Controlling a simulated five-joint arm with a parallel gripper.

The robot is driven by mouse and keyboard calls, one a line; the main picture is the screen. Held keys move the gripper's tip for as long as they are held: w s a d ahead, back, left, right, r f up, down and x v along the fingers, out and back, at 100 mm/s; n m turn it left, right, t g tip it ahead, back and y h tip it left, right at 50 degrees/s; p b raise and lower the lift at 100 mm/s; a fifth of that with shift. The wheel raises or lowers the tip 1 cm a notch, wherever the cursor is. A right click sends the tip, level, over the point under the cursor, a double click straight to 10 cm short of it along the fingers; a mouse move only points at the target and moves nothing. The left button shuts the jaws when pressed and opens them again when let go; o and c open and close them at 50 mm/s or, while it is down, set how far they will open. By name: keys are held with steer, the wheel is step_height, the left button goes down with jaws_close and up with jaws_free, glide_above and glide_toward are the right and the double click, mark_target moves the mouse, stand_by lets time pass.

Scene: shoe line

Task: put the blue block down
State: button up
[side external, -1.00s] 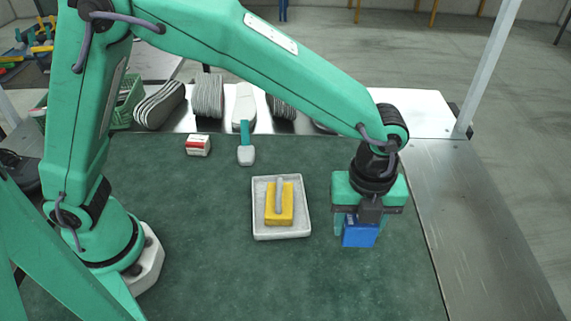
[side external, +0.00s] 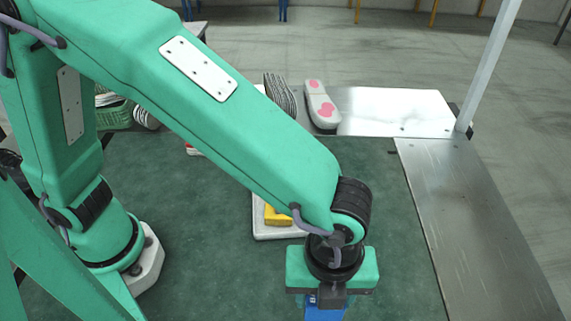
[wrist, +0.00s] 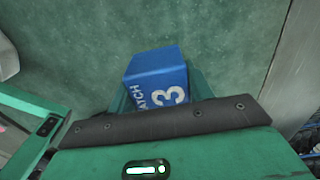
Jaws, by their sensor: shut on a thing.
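In the side view only a lower strip of the blue block (side external: 325,313) shows below my gripper (side external: 328,303), cut by the bottom edge of the picture. My gripper is shut on it. Whether the block touches the green mat (side external: 400,260) cannot be told.
A white tray (side external: 262,236) with a yellow block (side external: 277,216) lies behind my gripper, partly hidden by my arm. Shoe soles (side external: 322,105) lie on the metal strip at the back. A metal plate (side external: 480,230) borders the mat on the right. Mat around the gripper looks clear.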

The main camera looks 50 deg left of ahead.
steer(key=w+f, duration=0.2)
steer(key=w, duration=0.1)
steer(key=w+a+f, duration=0.1)
steer(key=w+f, duration=0.1)
steer(key=w, duration=0.2)
steer(key=w+a+f, duration=0.1)
steer(key=w+f, duration=0.1)
steer(key=w, duration=0.2)
steer(key=shift+a+f, duration=0.25)
steer(key=shift+f, duration=0.15)
steer(key=shift+f, duration=2)
steer(key=shift+f, duration=0.1)
steer(key=o, duration=1)
steer(key=shift+o, duration=0.2)
step_height(320, 180, up, 12)
